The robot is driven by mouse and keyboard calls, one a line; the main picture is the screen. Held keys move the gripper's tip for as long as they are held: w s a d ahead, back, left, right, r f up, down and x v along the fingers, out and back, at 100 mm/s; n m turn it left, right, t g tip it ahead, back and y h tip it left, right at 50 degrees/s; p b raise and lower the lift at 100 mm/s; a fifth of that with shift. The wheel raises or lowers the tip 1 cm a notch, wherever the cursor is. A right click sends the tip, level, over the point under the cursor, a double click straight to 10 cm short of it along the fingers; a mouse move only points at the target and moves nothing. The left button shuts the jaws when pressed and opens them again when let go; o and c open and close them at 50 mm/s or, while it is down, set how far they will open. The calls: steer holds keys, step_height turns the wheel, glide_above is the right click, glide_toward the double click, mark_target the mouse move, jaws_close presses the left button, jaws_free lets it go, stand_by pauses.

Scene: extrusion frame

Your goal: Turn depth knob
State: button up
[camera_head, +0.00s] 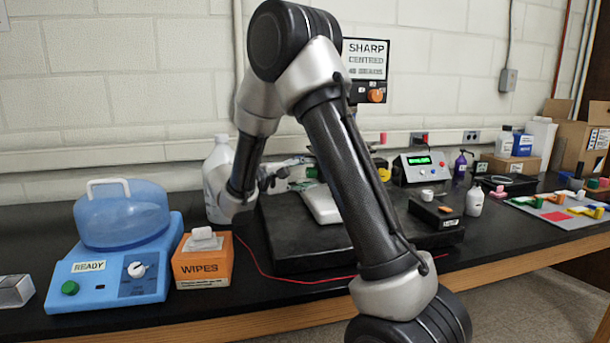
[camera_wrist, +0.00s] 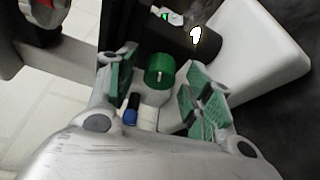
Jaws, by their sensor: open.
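A round green knob (camera_wrist: 159,70) with a pale pointer line faces up in the wrist view. It sits between the two green-padded fingers of my gripper (camera_wrist: 158,84), which is open, with a visible gap on each side of the knob. In the head view my gripper (camera_head: 288,172) is over the black platform, partly hidden by my arm, and a small green patch (camera_head: 312,172) shows beside it. An orange knob (camera_head: 375,96) is on a dark panel below a sign. I see no label reading depth.
A white rounded part (camera_head: 322,204) lies on the black platform (camera_head: 300,252). A white jug (camera_head: 217,165), an orange wipes box (camera_head: 201,266) and a blue device (camera_head: 105,285) stand to the left. A red cable crosses the bench front.

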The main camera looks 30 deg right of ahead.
steer(key=s+a, duration=0.1)
steer(key=a, duration=1.1)
steer(key=shift+s+r, duration=0.15)
steer(key=shift+r, duration=0.25)
